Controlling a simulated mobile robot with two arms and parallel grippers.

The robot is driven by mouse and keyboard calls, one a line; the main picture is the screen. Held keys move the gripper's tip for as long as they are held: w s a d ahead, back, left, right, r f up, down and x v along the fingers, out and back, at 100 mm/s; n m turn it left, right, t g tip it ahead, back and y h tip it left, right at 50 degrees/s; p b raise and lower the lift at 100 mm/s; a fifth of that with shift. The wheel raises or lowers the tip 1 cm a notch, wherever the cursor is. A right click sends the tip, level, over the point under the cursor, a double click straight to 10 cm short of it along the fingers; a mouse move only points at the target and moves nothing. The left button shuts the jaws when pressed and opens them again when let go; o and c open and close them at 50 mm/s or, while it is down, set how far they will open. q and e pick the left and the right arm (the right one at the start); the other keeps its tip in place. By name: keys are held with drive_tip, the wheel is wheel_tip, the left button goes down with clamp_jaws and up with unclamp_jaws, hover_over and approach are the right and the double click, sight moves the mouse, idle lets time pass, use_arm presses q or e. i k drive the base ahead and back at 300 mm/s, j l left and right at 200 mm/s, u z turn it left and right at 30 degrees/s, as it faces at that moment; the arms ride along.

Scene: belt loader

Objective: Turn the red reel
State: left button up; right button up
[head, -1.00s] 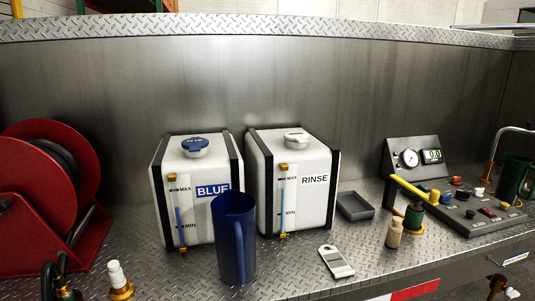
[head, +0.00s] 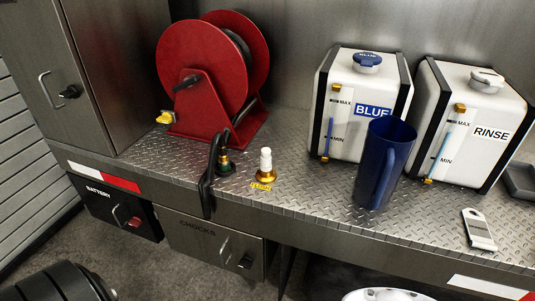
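The red reel (head: 203,62) stands upright on the diamond-plate deck at the left, in its red frame (head: 196,112). Dark hose shows wound between its two round red side discs. A black crank handle (head: 187,83) sits on the near disc. A black hose (head: 209,176) lies over the deck's front edge in front of the reel. Neither of my grippers is in view.
A steel cabinet (head: 95,65) stands left of the reel. A brass fitting with a white top (head: 265,168), a blue jug (head: 384,165), the BLUE tank (head: 362,107) and the RINSE tank (head: 480,125) stand to the right. BATTERY (head: 113,213) and CHOCKS (head: 210,247) compartments are below.

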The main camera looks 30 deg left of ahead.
sight(225, 45)
drive_tip(key=k+l+u, duration=0.1)
drive_tip(key=u, duration=1.35)
drive_tip(key=k+j, duration=0.05)
